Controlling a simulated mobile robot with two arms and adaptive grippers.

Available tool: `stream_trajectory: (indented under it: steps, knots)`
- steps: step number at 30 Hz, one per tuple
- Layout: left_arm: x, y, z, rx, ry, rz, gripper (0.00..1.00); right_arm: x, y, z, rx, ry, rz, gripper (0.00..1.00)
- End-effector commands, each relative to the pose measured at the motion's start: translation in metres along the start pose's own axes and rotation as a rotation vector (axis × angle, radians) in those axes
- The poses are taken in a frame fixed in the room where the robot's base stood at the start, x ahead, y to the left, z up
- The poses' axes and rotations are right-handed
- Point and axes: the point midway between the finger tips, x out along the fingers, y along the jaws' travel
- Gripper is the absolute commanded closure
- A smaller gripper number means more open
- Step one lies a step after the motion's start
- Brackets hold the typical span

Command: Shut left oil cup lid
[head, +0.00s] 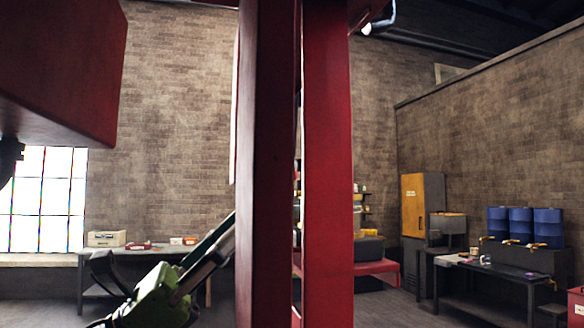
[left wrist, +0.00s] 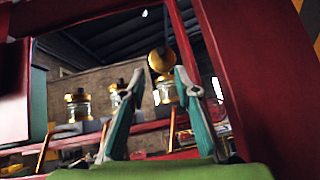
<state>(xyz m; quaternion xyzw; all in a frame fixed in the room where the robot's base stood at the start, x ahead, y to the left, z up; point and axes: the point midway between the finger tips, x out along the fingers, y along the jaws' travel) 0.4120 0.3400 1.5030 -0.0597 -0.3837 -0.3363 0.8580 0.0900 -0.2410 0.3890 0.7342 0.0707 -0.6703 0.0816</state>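In the left wrist view, a glass-and-brass oil cup (left wrist: 166,92) stands beyond my fingers. A round brass lid (left wrist: 161,60) shows raised above it, face towards the camera. Two more oil cups, one at the left (left wrist: 78,106) and one partly behind my left finger (left wrist: 115,97), have brass tops that look down. My left gripper (left wrist: 160,74) is open, its teal fingers apart with the raised lid seen between their tips; contact cannot be told. In the head view the left gripper (head: 212,248) shows at lower left, its tips near the red post. My right gripper is not in view.
Red posts (head: 327,160) stand close in front of the head camera and hide much behind them. A red block (head: 62,70) hangs at upper left. A red beam (left wrist: 255,90) borders the wrist view's right side. Benches (head: 490,275) and blue drums (head: 521,225) stand far off.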

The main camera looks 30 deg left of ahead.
Motion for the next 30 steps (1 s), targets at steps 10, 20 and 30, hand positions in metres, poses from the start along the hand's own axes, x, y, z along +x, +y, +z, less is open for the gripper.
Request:
stream_trajectory:
  steps: [10, 20, 30]
  knots:
    - [0.07, 0.002, 0.007, -0.004, -0.004, 0.0, 0.71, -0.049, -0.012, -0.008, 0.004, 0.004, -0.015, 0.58]
    - [0.105, 0.002, 0.003, -0.004, -0.002, 0.002, 0.71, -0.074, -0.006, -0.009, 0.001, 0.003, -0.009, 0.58]
    - [0.108, 0.001, 0.0, -0.005, -0.001, 0.003, 0.71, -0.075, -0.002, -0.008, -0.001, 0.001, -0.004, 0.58]
